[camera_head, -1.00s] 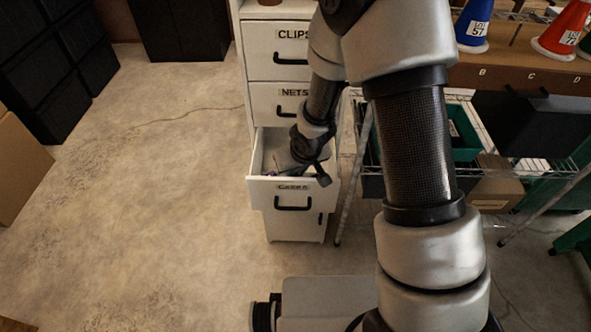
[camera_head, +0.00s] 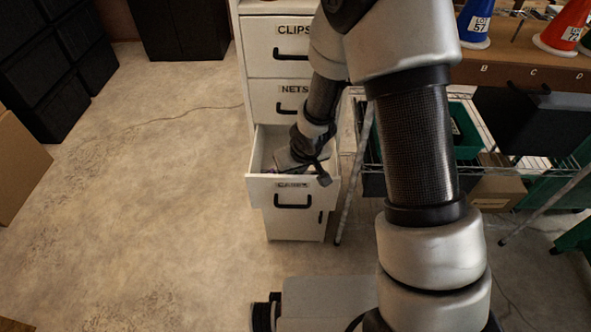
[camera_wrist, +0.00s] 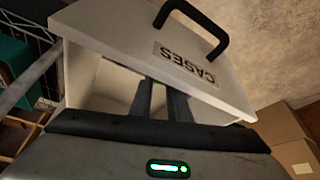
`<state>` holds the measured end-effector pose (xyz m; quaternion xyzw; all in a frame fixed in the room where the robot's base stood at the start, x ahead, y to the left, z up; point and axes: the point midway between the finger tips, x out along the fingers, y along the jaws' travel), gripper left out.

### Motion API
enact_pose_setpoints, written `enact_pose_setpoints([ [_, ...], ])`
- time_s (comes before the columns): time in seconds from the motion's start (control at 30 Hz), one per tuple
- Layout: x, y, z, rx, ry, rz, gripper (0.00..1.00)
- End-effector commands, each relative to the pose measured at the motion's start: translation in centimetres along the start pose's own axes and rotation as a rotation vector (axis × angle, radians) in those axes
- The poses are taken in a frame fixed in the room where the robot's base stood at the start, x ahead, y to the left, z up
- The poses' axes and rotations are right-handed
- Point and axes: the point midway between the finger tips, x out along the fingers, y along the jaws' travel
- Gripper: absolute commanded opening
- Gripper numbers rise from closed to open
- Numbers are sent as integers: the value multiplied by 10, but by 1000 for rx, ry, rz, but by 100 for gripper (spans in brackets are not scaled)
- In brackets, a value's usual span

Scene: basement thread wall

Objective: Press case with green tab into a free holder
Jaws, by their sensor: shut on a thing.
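The open drawer labelled CASES (camera_head: 292,191) holds my gripper (camera_head: 303,172), which reaches down inside it. In the wrist view, the two dark fingers (camera_wrist: 162,98) are close together behind the white drawer front (camera_wrist: 140,45). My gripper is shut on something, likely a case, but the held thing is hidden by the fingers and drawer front. No green tab can be made out on it. A little purple and green shows low in the drawer in the head view, too small to tell apart. No free holder can be identified.
Closed CLIPS (camera_head: 290,45) and NETS (camera_head: 285,98) drawers are above. A wire rack (camera_head: 480,125) with a teal bin (camera_head: 464,130) and a cardboard box (camera_head: 497,187) stands right. Blue (camera_head: 474,22) and red cones (camera_head: 565,27) stand on a brown shelf.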

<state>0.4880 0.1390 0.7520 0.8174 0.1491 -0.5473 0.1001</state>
Motion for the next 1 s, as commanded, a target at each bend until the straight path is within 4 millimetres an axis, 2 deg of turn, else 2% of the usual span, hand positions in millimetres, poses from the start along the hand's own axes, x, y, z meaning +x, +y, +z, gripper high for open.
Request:
enact_pose_setpoints([
  [0.23, 3, 0, 1, 0, 0, 0, 0],
  [0.27, 3, 0, 1, 0, 0, 0, 18],
  [0.4, 3, 0, 1, 0, -1, 0, 38],
  [0.77, -3, 0, 1, 1, 0, 0, 38],
  [0.87, -16, 0, 0, 2, 1, 0, 38],
  [1.0, -48, 1, -2, 3, 4, 0, 38],
])
